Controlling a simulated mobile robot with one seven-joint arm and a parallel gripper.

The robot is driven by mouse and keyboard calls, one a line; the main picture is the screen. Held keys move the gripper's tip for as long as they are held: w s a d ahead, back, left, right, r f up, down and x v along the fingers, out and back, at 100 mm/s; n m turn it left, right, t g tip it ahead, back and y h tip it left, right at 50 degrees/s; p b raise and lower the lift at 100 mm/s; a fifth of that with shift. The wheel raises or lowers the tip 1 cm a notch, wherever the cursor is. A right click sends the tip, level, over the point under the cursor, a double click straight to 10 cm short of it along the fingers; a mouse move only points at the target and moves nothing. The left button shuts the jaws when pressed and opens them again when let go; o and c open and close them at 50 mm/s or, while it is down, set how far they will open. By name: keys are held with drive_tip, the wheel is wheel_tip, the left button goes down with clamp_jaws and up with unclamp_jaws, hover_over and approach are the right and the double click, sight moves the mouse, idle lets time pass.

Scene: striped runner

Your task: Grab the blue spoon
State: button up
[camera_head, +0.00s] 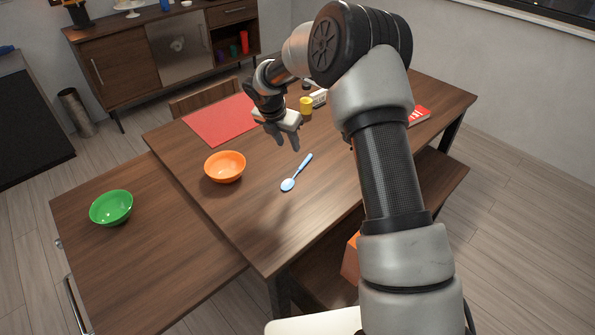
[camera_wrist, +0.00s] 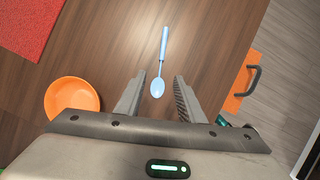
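The blue spoon (camera_head: 297,173) lies flat on the brown wooden table, with its bowl toward the front and its handle pointing back right. In the wrist view the spoon (camera_wrist: 161,62) lies ahead of my gripper, its bowl between the lines of the two fingers and its handle pointing away. My gripper (camera_head: 287,142) is above the table, apart from the spoon, on its back-left side in the head view. In the wrist view my gripper (camera_wrist: 157,98) has its fingers spread wide, with nothing held between them.
An orange bowl (camera_head: 225,167) stands left of the spoon. A red mat (camera_head: 222,121), a yellow cup (camera_head: 306,105) and a red book (camera_head: 418,116) are farther back. A green bowl (camera_head: 111,207) stands on the lower surface at left. Table around the spoon is clear.

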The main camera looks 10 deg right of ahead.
approach(300, 166)
wheel_tip(300, 166, down, 3)
drive_tip(key=shift+w+r+b, duration=0.2)
drive_tip(key=shift+b, duration=0.1)
drive_tip(key=shift+d+x, duration=0.15)
drive_tip(key=shift+x, duration=1.2)
drive_tip(key=shift+d+x, duration=0.2)
drive_tip(key=shift+x, duration=1.15)
drive_tip(key=shift+r, duration=0.2)
drive_tip(key=shift+c, duration=0.4)
clamp_jaws()
